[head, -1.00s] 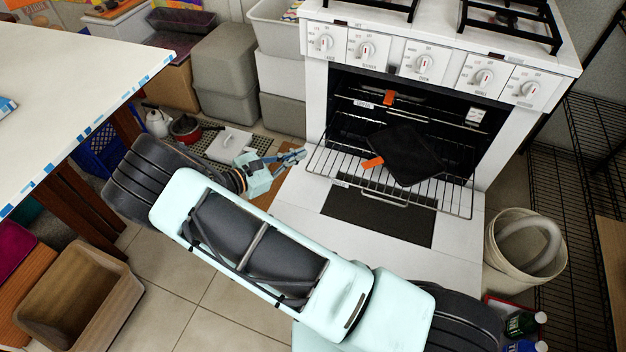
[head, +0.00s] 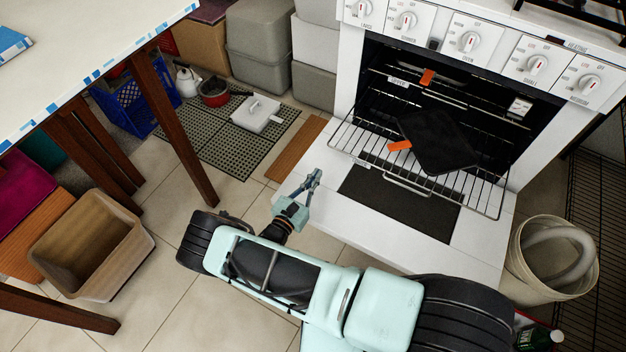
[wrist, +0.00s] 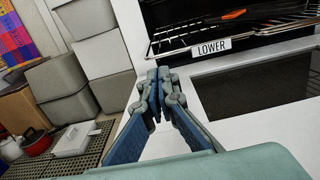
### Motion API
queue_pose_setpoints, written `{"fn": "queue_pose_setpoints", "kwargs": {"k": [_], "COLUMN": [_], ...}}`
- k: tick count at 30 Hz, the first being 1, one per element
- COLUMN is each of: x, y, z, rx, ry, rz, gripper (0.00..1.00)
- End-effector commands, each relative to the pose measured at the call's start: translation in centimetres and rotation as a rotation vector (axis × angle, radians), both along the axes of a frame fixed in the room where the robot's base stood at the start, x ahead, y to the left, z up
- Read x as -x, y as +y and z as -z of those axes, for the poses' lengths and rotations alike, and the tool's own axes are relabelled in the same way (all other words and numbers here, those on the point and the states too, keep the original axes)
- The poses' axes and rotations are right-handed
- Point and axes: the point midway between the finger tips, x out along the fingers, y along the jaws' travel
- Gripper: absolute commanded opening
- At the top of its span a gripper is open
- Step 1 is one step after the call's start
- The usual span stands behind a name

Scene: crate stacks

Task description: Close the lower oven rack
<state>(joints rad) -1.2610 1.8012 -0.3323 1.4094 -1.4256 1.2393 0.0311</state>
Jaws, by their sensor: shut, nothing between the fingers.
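The lower oven rack (head: 472,192) is a wire rack pulled out of the white oven, over its lowered door (head: 330,205). A black flat item (head: 436,142) with an orange tab (head: 400,145) lies on it. In the wrist view a "LOWER" label (wrist: 211,48) hangs at the rack's side (wrist: 178,42). My gripper (head: 315,173) is shut and empty, left of the rack and apart from it, near the door's left edge. In the wrist view the closed fingertips (wrist: 158,75) point toward the oven front, left of and below the label.
An upper rack with an orange tab (head: 427,77) sits inside the oven. Stacked grey bins (head: 268,65) stand left of the oven. A white bucket (head: 520,255) stands at right. A table (head: 90,60) with wooden legs is at left.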

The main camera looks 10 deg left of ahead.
Motion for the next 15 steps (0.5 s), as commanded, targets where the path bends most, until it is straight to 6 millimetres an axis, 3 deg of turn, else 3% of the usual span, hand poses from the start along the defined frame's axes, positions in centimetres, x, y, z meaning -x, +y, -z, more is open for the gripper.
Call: {"fn": "queue_pose_setpoints", "kwargs": {"k": [9, 15], "x": [-6.2, -8.3], "y": [-2.7, -3.5], "z": [0.1, 0.1], "rx": [0.0, -0.001], "ry": [-0.001, -0.001], "rz": [0.004, 0.002], "gripper": [0.0, 0.0]}}
